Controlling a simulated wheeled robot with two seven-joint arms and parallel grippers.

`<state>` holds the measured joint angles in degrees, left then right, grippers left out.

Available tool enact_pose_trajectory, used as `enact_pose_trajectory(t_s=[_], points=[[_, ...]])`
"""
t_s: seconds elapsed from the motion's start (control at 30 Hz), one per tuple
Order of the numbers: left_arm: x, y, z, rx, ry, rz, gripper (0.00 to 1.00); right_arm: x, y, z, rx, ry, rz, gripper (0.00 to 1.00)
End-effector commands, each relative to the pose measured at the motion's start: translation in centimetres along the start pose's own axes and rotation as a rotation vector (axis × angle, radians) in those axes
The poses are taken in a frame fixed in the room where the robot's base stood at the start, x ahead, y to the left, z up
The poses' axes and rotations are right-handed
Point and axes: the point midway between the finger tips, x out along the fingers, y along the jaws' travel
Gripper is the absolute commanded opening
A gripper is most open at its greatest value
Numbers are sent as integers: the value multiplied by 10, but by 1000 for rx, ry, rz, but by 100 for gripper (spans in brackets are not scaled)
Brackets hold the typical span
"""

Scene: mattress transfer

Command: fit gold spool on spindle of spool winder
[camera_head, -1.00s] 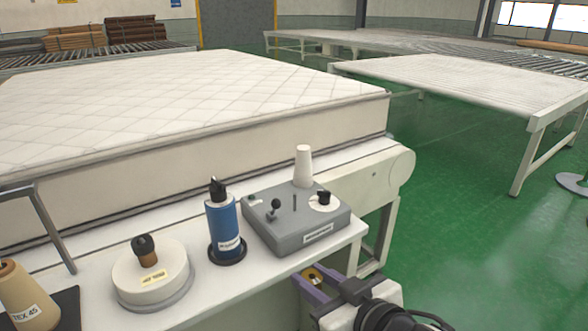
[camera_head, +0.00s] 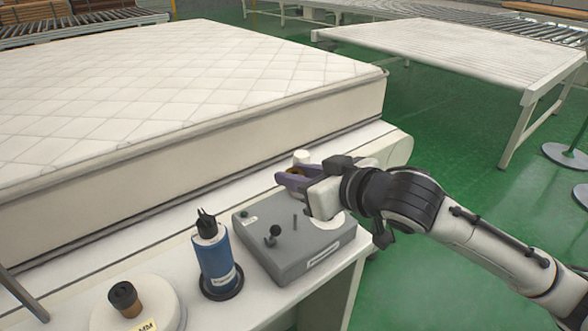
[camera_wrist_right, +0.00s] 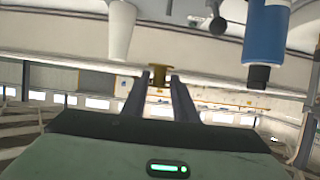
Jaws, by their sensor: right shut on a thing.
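The spool winder (camera_head: 290,254) is a grey box on the white work surface. A thin upright spindle pin (camera_head: 295,222) and a black-knobbed lever (camera_head: 275,231) stand on its top. My right gripper (camera_head: 288,180) is above the back of the winder, behind the pin. It is shut on the gold spool (camera_head: 296,172), which is mostly hidden by the fingers in the head view. In the right wrist view the gold spool (camera_wrist_right: 158,75) shows between the two fingertips. The white cone (camera_head: 301,157) is partly hidden behind the gripper. My left gripper is not in view.
A blue bottle (camera_head: 214,255) stands left of the winder. A round white base (camera_head: 150,305) with a brown and black piece is at the front left. The mattress (camera_head: 170,100) lies behind the work surface. The winder's right part is hidden by my right arm.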

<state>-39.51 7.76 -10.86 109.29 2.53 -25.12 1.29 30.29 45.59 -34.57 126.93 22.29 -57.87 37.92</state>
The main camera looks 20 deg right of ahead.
Motion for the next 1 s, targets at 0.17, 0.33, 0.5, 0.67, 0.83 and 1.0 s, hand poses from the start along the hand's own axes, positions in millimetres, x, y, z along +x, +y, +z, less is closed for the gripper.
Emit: enact_pose_trajectory(t_s=[0.17,0.33,0.5,0.67,0.83,1.0], points=[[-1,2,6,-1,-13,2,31,-1,0,0,0,1,2,5],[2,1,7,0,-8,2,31,0,0,5,0,-1,6,5],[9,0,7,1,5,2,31,6,0,18,1,-2,6,5],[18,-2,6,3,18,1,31,12,0,32,2,-2,6,5],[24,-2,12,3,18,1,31,18,0,46,2,-2,6,5],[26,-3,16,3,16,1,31,20,0,53,1,-1,6,5]])
